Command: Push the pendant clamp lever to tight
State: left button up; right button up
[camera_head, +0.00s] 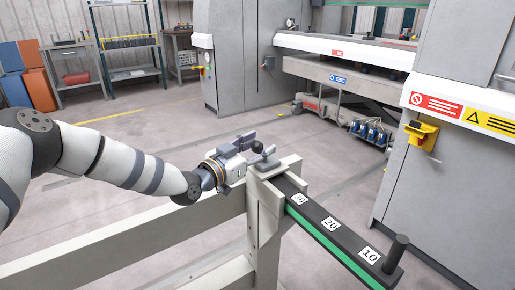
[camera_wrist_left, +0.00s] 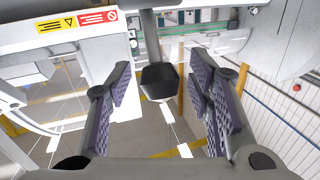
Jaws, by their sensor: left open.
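The clamp lever shows as a black knob (camera_head: 257,146) on a grey clamp piece (camera_head: 265,161) at the top of the pale post. In the left wrist view its black knob (camera_wrist_left: 158,82) hangs on a grey rod from the top edge, between the finger pads. My left gripper (camera_head: 250,150) is open, with its fingers on either side of the knob. The wrist view shows gaps on both sides of the knob, so I see no grip on it. The lever's base is partly hidden by the gripper in the head view.
A dark arm with a green edge (camera_head: 332,238), marked 30, 20 and 10, runs from the post to an upright black peg (camera_head: 398,248). A pale beam (camera_head: 130,248) lies below my left arm. Machine cabinets (camera_head: 455,190) stand at right. Open floor lies beyond the post.

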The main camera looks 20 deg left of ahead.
pick_arm(q)
grip_shut()
